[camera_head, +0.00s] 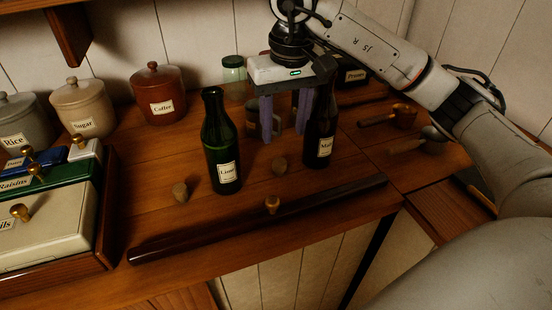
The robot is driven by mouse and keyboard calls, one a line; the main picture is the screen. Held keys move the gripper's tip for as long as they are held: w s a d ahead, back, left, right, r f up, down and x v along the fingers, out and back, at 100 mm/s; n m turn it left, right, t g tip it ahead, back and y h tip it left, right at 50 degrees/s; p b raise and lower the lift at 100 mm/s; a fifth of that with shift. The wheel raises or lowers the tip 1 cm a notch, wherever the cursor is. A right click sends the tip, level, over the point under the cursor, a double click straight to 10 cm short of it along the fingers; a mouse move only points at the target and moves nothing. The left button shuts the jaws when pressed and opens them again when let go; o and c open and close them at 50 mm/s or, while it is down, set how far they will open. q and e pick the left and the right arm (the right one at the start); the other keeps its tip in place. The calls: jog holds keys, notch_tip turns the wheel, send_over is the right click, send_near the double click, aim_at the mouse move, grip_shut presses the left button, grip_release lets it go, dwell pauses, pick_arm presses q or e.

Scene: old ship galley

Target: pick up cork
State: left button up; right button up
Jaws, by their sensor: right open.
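A small brown cork (279,165) sits on the wooden counter between a green bottle (219,145) and a dark brown bottle (321,130). Another cork (180,192) sits left of the green bottle. A small golden-brown knob-shaped piece (272,204) shows at the dark front rail; I cannot tell whether it is a stopper or a knob. My right gripper (285,130) is open, fingers pointing down, behind and above the middle cork and apart from it. The brown bottle stands close to its right finger in the picture. My left gripper is not in view.
A dark rail (240,226) runs along the counter's front edge. A mug (276,109) is partly hidden behind my right gripper. Canisters (158,93) stand at the back left, labelled drawers (58,220) at the left. Utensils (403,117) lie at the right.

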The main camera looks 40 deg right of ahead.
aim_at(280, 162)
notch_tip(280, 162, down, 4)
jog(key=shift+w+d+r, duration=0.1)
jog(key=shift+w, duration=0.05)
jog(key=shift+w+a+f+p, duration=0.15)
jog(key=shift+f+p, duration=0.2)
jog(key=shift+f, duration=1)
jog(key=shift+w+a+f+p, duration=0.15)
jog(key=shift+f+p, duration=0.15)
jog(key=shift+f, duration=1)
jog(key=shift+d, duration=0.1)
jog(key=c, duration=1.1)
